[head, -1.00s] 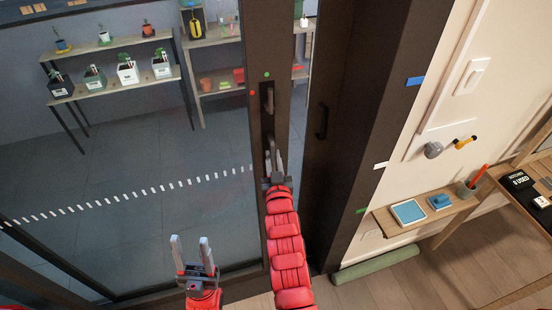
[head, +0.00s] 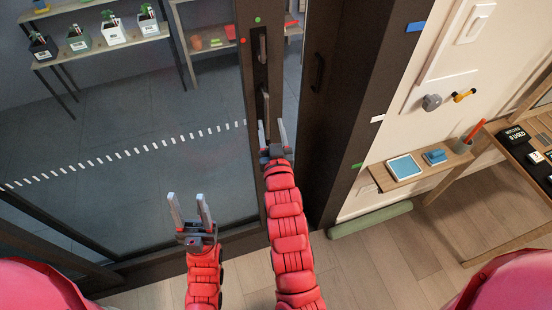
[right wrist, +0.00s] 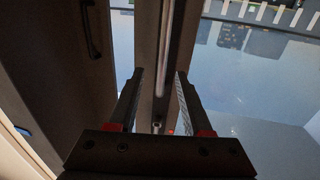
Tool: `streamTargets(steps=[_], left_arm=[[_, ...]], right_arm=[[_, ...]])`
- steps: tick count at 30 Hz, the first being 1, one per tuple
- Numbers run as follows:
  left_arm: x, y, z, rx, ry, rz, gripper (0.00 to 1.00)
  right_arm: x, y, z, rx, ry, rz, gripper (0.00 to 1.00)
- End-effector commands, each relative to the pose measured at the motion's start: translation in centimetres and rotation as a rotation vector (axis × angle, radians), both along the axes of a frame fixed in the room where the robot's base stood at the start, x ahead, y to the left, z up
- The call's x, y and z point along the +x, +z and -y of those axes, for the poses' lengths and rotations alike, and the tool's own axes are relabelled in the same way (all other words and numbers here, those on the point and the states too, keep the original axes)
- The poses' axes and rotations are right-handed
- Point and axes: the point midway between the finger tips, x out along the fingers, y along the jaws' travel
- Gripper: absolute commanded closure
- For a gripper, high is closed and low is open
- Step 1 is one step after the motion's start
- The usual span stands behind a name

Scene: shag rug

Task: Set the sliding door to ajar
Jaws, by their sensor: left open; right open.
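The sliding door (head: 249,110) is a dark-framed glass panel. A narrow strip of the room behind shows between its edge and the dark frame (head: 340,120) to its right. A vertical bar handle (head: 265,103) is on the door's edge post; it also shows in the right wrist view (right wrist: 168,45). My right gripper (head: 273,122) is open at the handle's lower part. In the wrist view the bar runs up between its fingers (right wrist: 158,78); I cannot tell whether they reach around it. My left gripper (head: 187,197) is open and empty, low in front of the glass.
Red and green dots mark the door post. Blue, white and green marks are on the dark frame, which has its own handle (head: 318,73). A wall shelf (head: 407,176), a desk (head: 520,165) and a green roll (head: 370,220) are at right. Planters stand behind the glass.

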Motion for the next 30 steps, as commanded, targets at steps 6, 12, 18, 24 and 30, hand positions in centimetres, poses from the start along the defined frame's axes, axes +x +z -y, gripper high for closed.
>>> streamTargets(steps=[6, 12, 18, 24, 30], left_arm=[[0.0, -2.0, 0.0, 0.000, 0.000, 0.000, 0.50], [0.0, -2.7, 0.0, 0.000, 0.000, 0.000, 0.50], [0.0, -2.9, 0.0, 0.000, 0.000, 0.000, 0.50], [0.0, -2.9, 0.0, 0.000, 0.000, 0.000, 0.50], [0.0, -2.9, 0.0, 0.000, 0.000, 0.000, 0.50]], right_arm=[[-4.9, -0.7, 0.5, -0.001, 0.003, -0.006, 0.50], [-8.7, -0.4, 1.0, 0.000, 0.005, -0.006, 0.50], [-10.4, -0.1, 1.2, 0.003, 0.003, -0.003, 0.50], [-10.7, -0.1, 1.4, 0.000, 0.001, -0.003, 0.50], [-10.7, -0.1, 1.4, 0.000, 0.001, -0.003, 0.50]])
